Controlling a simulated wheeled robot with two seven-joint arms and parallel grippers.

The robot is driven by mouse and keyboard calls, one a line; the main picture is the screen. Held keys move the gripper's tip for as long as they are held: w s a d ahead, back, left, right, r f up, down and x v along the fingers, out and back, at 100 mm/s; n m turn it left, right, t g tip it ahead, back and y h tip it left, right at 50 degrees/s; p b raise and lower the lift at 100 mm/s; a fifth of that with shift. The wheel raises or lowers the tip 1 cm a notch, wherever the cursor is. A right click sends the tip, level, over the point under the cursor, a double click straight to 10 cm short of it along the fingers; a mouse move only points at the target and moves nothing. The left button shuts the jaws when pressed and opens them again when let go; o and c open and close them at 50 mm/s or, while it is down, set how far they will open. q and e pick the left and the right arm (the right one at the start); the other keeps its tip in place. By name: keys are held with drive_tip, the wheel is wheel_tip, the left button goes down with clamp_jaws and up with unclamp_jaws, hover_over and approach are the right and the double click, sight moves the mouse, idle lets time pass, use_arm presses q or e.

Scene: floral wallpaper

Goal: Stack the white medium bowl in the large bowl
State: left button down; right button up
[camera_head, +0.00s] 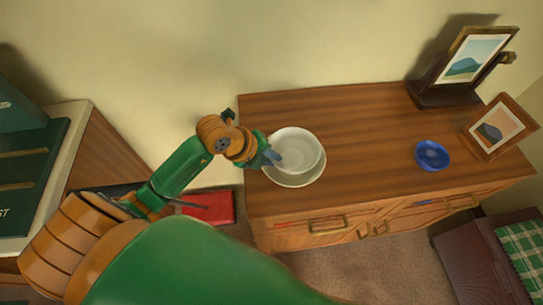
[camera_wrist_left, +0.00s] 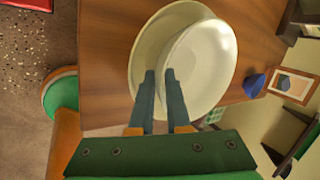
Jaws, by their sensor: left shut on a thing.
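The white medium bowl (camera_head: 297,148) is over the large bowl (camera_head: 295,182), a wider pale bowl on the wooden cabinet. My left gripper (camera_head: 271,156) is shut on the medium bowl's left rim. In the left wrist view, the medium bowl (camera_wrist_left: 208,68) overlaps the large bowl (camera_wrist_left: 142,52) and sits off to its right, with the fingers (camera_wrist_left: 161,76) at its near edge. The medium bowl hides most of the large bowl's inside. I cannot tell whether the two bowls touch. My right gripper is not in view.
A small blue bowl (camera_head: 432,155) stands to the right on the cabinet top (camera_head: 365,125). Two picture frames (camera_head: 476,58) (camera_head: 497,128) stand at the right end. The wood between the white bowls and the blue bowl is clear. The wall is behind.

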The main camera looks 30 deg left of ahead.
use_arm(q)
drive_tip(key=shift+f+b, duration=0.5)
drive_tip(key=shift+f, duration=0.15)
drive_tip(key=c, duration=1.2)
unclamp_jaws()
drive_tip(key=shift+o, duration=0.2)
drive_tip(key=shift+r+p, duration=0.35)
drive_tip(key=shift+r, duration=0.05)
drive_tip(key=p+v, duration=0.1)
drive_tip(key=v, duration=1.1)
drive_tip(key=shift+r+p, duration=0.3)
drive_tip(key=shift+p, duration=0.05)
